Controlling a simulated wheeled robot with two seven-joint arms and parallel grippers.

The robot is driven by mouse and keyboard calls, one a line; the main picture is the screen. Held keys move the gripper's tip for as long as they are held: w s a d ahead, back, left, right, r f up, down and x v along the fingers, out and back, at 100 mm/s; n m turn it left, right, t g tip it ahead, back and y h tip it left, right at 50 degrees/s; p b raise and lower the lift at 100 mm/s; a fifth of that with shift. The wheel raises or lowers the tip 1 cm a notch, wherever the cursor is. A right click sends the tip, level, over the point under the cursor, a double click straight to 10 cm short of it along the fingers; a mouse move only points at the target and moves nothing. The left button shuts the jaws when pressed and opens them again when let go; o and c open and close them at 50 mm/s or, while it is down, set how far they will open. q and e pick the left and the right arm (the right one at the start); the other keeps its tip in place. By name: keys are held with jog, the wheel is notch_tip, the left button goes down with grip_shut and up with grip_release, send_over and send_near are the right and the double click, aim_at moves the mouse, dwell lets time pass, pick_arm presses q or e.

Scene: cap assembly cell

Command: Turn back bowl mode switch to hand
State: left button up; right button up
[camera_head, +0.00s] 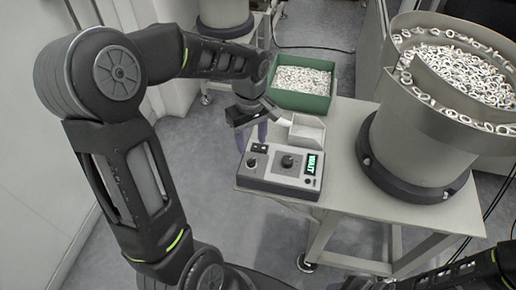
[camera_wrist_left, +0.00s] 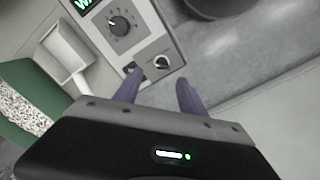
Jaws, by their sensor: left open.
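A grey control box (camera_head: 275,185) sits on the table's near left corner. It has a large black dial (camera_head: 287,161), a small knob (camera_head: 252,163) at its left end and a lit display (camera_head: 311,164). In the left wrist view the large dial (camera_wrist_left: 119,26), the small knob with a pale ring (camera_wrist_left: 161,64) and a black switch (camera_wrist_left: 135,71) show; labels are too small to read. My left gripper (camera_head: 251,135) is open and empty beside the box's left end. In the left wrist view its purple fingers (camera_wrist_left: 158,84) point toward the small knob and black switch, with one fingertip overlapping the box edge.
A bowl feeder (camera_head: 418,135) full of pale rings stands on the table (camera_head: 345,200) right of the box. A small grey scoop-like tray (camera_head: 307,132) is behind the box. A green bin (camera_head: 302,101) of rings stands farther back. Another feeder base (camera_head: 224,14) is at the top.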

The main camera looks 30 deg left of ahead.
aim_at(251, 160)
pick_arm(q)
jog(key=shift+s+r, duration=0.1)
jog(key=shift+s, duration=0.2)
jog(key=shift+w+f+p, duration=0.1)
jog(key=shift+f+p, duration=0.2)
jog(key=shift+f, duration=3.7)
jog(key=shift+c, duration=0.4)
grip_shut()
